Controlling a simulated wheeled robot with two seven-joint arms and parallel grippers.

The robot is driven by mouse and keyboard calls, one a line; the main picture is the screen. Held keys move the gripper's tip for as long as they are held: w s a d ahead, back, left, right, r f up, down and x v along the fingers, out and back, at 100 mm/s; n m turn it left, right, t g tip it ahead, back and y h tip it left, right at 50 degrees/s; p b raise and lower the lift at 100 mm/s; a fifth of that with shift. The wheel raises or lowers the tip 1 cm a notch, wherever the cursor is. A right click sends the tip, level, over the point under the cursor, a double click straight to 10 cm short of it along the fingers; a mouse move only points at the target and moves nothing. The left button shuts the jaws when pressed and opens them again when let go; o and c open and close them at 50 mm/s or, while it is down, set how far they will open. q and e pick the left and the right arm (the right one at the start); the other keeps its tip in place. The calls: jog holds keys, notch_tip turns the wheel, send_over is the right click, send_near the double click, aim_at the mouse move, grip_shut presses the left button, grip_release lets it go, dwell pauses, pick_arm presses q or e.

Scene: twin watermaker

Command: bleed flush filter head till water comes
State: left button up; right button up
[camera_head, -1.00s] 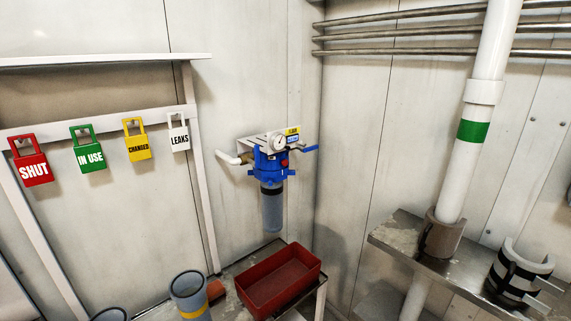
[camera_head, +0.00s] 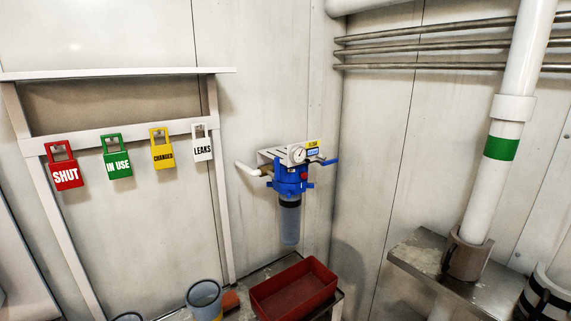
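The flush filter head (camera_head: 290,179) is blue and mounted on the wall near the middle of the head view. A clear grey-blue filter bowl (camera_head: 290,222) hangs under it. A round pressure gauge (camera_head: 298,154) sits on its white bracket, with a small red part (camera_head: 304,172) on the head's front. A white pipe (camera_head: 247,169) joins at the left and a blue handle (camera_head: 329,162) sticks out at the right. No water shows. Neither of my grippers is in view.
A red tray (camera_head: 292,290) stands on a bench below the filter. A grey cup (camera_head: 204,299) is left of it. Red, green, yellow and white tags hang on a rail (camera_head: 130,134). A white pipe with a green band (camera_head: 501,148) rises at right through a metal shelf (camera_head: 410,256).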

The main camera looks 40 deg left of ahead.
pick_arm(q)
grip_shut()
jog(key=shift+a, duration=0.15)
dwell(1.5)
